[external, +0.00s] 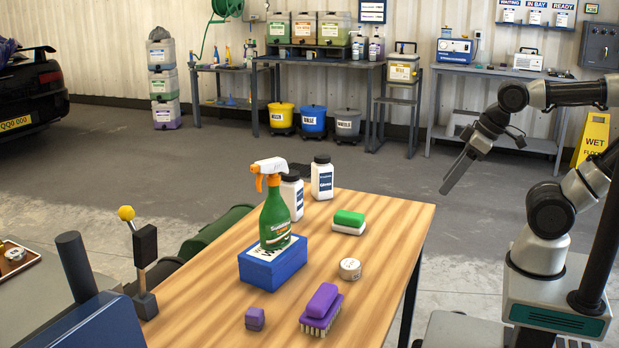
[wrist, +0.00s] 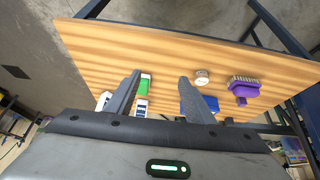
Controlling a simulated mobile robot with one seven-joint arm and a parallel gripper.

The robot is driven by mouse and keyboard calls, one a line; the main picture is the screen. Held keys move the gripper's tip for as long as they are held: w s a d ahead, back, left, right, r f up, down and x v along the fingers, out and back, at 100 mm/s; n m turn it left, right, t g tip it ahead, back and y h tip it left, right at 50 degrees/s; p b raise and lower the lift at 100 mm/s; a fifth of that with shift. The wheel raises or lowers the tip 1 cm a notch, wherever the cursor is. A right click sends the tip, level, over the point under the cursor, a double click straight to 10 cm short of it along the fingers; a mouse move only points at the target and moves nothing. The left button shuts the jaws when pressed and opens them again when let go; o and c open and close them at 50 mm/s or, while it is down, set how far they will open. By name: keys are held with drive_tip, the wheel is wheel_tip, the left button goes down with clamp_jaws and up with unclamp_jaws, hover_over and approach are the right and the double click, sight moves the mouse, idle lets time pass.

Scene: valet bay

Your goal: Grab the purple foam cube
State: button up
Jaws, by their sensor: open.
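The small purple foam cube (external: 255,319) sits on the wooden table (external: 381,225) near its front left part, left of a purple brush (external: 322,306) with bristles down. In the wrist view the cube (wrist: 241,101) shows at the right, beside the brush. My gripper (external: 456,176) is open and empty, raised in the air beyond the table's right edge and well away from the cube.
Behind the cube stands a blue box (external: 272,268) with a green spray bottle (external: 275,219) on it. A round tin (external: 350,268), a green-and-white sponge (external: 349,220) and two white bottles (external: 322,179) also stand on the table. A lever (external: 144,252) rises at the table's left.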

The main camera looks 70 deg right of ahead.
drive_tip(key=w+a+r+p, duration=0.2)
drive_tip(key=w+a+r, duration=0.15)
drive_tip(key=w, duration=0.25)
drive_tip(key=w+a+r+p, duration=0.2)
drive_tip(key=w+a+r, duration=0.1)
drive_tip(key=w+a, duration=0.3)
drive_tip(key=n+g+p, duration=0.1)
drive_tip(key=n+p, duration=0.1)
drive_tip(key=p, duration=0.1)
hover_over(254, 312)
drive_tip(key=s, duration=0.2)
drive_tip(key=shift+y, duration=0.3)
drive_tip(key=f, duration=2)
drive_tip(key=shift+s+d, duration=0.2)
drive_tip(key=shift+d, duration=0.2)
drive_tip(key=shift+b+x, duration=0.75)
drive_tip(key=shift+x, duration=2.4)
drive_tip(key=shift+a, duration=0.2)
